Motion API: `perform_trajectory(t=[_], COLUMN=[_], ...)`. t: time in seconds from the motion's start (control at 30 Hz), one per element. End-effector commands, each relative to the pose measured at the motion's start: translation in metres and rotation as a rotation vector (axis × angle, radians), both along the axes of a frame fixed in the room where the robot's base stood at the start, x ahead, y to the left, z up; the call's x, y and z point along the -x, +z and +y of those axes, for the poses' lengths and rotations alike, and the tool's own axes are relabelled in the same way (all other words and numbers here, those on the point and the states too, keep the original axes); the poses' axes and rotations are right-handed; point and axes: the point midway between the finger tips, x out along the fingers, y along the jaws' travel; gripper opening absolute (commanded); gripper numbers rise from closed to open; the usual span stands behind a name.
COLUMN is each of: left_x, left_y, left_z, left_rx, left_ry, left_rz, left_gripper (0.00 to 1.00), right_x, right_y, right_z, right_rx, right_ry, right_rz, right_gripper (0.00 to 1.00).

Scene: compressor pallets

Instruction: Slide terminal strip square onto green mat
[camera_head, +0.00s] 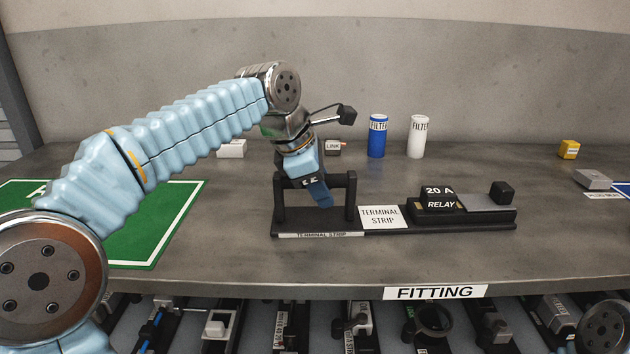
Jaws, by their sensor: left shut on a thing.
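The terminal strip (400,222) is a long black base on the grey table, right of centre. It has a white label, a 20 A relay block (440,200) at its right part and an upright black handle frame (351,195) at its left end. My left gripper (319,194) points down at the handle's crossbar and is shut on it; the fingertips are partly hidden. The green mat (165,220) with a white border lies flat at the left, apart from the strip. My left arm hides much of it. My right gripper is out of view.
Blue (377,136) and white (418,137) filter cans stand behind the strip, near a link block (334,148) and a white box (231,149). A yellow block (569,149), a grey block (592,179) and a blue mat (618,188) are at right. Bare table separates strip and green mat.

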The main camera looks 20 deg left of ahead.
Motion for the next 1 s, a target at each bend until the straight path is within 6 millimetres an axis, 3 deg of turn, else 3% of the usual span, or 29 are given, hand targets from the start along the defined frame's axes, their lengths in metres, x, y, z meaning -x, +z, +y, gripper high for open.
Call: perform_trajectory(t=[0.47, 1.0], left_x=[0.001, 0.017], left_y=[0.000, 0.000], left_z=[0.002, 0.059], left_rx=[0.000, 0.000], left_ry=[0.000, 0.003], left_rz=[0.000, 0.000], left_gripper=[0.00, 0.00], right_x=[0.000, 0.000], right_y=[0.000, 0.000], right_z=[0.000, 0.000], right_rx=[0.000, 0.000], right_ry=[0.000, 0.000], right_rz=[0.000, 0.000], right_gripper=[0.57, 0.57])
